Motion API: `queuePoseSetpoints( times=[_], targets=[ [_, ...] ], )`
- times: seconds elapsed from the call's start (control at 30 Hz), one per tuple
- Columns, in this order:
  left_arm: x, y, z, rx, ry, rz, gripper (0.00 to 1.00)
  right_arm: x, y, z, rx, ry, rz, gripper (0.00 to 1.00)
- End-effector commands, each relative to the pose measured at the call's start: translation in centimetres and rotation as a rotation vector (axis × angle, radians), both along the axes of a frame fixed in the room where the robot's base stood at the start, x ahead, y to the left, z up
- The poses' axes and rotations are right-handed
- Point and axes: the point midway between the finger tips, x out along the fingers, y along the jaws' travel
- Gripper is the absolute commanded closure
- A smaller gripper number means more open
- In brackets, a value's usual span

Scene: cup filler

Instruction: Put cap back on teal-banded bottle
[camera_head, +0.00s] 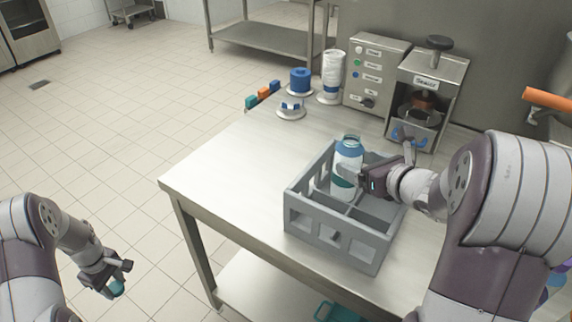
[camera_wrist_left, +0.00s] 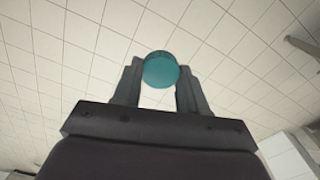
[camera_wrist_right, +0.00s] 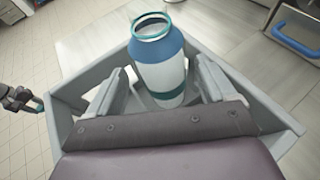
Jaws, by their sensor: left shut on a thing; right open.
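The teal-banded bottle (camera_head: 347,172) stands upright in a compartment of the grey crate (camera_head: 332,237) on the table. It is white with a blue shoulder, teal bands and an uncapped mouth; it also shows in the right wrist view (camera_wrist_right: 160,67). My right gripper (camera_head: 362,178) is open, with its fingers on either side of the bottle, as the right wrist view shows. My left gripper (camera_head: 118,280) is shut on the teal cap (camera_wrist_left: 161,69). It holds the cap over the floor, left of the table and well away from the bottle.
The crate's other visible compartments look empty. Behind it stand a control box (camera_head: 372,75) and a sealing machine (camera_head: 427,90). A white cup stack (camera_head: 333,73), a blue stack (camera_head: 300,80) and small coloured blocks (camera_head: 263,94) sit at the table's back. The table's left part is clear.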

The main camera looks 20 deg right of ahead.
Motion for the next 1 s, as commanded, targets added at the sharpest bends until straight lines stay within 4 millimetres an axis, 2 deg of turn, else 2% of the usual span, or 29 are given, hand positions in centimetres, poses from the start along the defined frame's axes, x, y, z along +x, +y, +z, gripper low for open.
queuePoseSetpoints(
  times=[0.1, 0.2, 0.57, 0.6, 0.8, 1.0],
  targets=[
    [0.0, 0.0, 0.2, 0.000, 0.000, 0.000, 0.85, 1.8, 0.5, -0.6, 0.001, 0.001, 0.004, 0.16],
    [0.0, 0.0, 0.2, 0.000, 0.000, 0.000, 0.85, 2.7, 0.6, -1.0, 0.000, 0.002, 0.002, 0.16],
    [0.0, 0.0, 0.2, 0.000, 0.000, 0.000, 0.85, 3.0, 0.7, -1.1, 0.000, 0.001, 0.000, 0.16],
    [0.0, 0.0, 0.2, 0.000, 0.000, 0.000, 0.85, 3.0, 0.7, -1.1, 0.000, 0.001, 0.000, 0.20],
    [0.0, 0.0, 0.2, 0.000, 0.000, 0.000, 0.85, 3.0, 0.7, -1.1, 0.000, 0.001, 0.000, 0.84],
    [0.0, 0.0, 0.2, 0.000, 0.000, 0.000, 0.85, 3.0, 0.6, -0.9, -0.001, -0.002, 0.000, 0.84]
  ],
)
